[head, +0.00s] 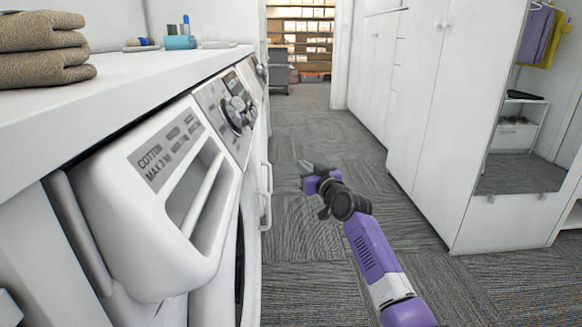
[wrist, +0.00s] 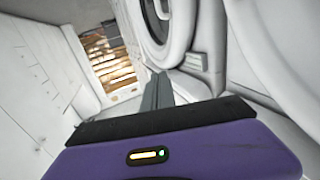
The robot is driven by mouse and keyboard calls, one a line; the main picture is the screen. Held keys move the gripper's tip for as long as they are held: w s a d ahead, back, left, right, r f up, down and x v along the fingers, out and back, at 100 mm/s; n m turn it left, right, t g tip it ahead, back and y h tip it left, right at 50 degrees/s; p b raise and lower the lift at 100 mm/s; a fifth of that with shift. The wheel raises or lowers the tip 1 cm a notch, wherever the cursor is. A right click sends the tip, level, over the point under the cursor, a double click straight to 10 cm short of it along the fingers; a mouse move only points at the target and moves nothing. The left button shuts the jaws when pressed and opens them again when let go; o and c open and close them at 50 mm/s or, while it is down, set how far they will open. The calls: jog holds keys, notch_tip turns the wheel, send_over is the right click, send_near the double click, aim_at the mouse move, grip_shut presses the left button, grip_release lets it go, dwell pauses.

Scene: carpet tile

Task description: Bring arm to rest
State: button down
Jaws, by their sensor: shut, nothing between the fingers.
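My gripper (head: 305,168) is at the end of my purple and black arm, above the carpet to the right of the washing machines in the head view. The arm is bent and reaches up from the bottom right of the head view.
A washing machine (head: 150,240) with an open detergent drawer stands close on the left, under a white counter (head: 130,70) with folded brown towels (head: 40,48). White cabinets (head: 430,110) line the right. Grey carpet (head: 310,120) is clear down the aisle toward shelves (head: 300,35).

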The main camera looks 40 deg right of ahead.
jog(key=shift+s+d, duration=0.15)
jog(key=shift+d, duration=0.1)
